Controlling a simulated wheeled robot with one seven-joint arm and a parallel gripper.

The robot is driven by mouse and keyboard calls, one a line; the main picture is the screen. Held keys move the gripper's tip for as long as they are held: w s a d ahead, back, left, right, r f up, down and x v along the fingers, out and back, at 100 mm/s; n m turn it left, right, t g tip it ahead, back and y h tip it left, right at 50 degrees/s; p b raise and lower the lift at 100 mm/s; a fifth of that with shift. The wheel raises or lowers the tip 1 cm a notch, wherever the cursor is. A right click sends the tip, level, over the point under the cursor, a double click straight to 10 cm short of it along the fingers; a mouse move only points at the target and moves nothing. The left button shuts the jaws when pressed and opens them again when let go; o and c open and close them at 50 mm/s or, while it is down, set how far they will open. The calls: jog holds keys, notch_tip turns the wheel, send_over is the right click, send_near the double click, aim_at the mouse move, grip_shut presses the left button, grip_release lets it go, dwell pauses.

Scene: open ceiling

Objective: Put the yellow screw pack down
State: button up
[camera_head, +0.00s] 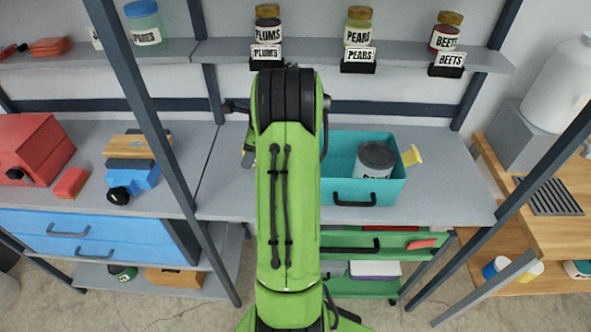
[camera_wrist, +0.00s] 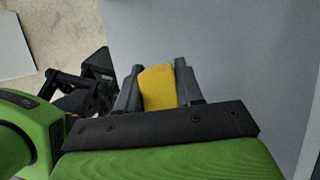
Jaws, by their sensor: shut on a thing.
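The yellow screw pack (camera_wrist: 158,88) shows in the wrist view as a plain yellow block between the two dark fingers of my gripper (camera_wrist: 157,92). The fingers are shut on it, one on each side. Behind it is a grey surface, with pale floor at the upper left; I cannot tell whether the pack touches the surface. In the head view my green arm reaches over the middle of the grey shelf (camera_head: 225,190) and hides most of the gripper and the pack.
A teal open drawer box (camera_head: 368,197) holding a dark-lidded can (camera_head: 376,160) stands right of my arm. A blue clamp-like tool (camera_head: 133,177) and a red box (camera_head: 32,148) are left, beyond a dark post (camera_head: 142,85). Labelled jars line the upper shelf (camera_head: 220,52).

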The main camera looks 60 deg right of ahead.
aim_at(251, 187)
jog(key=f+b, duration=0.3)
jog(key=f, duration=0.7)
jog(key=shift+s, duration=0.2)
jog(key=shift+r, duration=0.1)
jog(key=o, duration=1.1)
